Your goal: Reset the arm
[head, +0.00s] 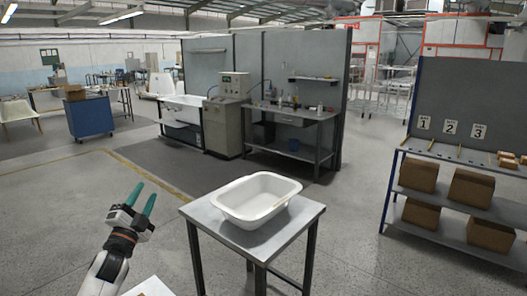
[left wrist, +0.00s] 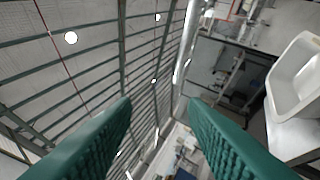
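My left gripper (head: 143,200) is raised at the lower left of the head view, to the left of the metal table. Its two green fingers stand apart with nothing between them. In the left wrist view the fingers (left wrist: 160,118) are spread wide and empty, with the ceiling and the hall behind them. A white tub shell (head: 257,197) sits upright on the metal table (head: 222,240), apart from the gripper. The tub shell also shows at the right edge of the left wrist view (left wrist: 296,75). My right gripper is in neither view.
A blue-framed shelf rack (head: 452,168) with several cardboard boxes stands at the right. A workbench (head: 290,120) and a grey control cabinet (head: 226,125) stand at the back. A blue cart (head: 91,117) is at the far left. The floor left of the metal table is open.

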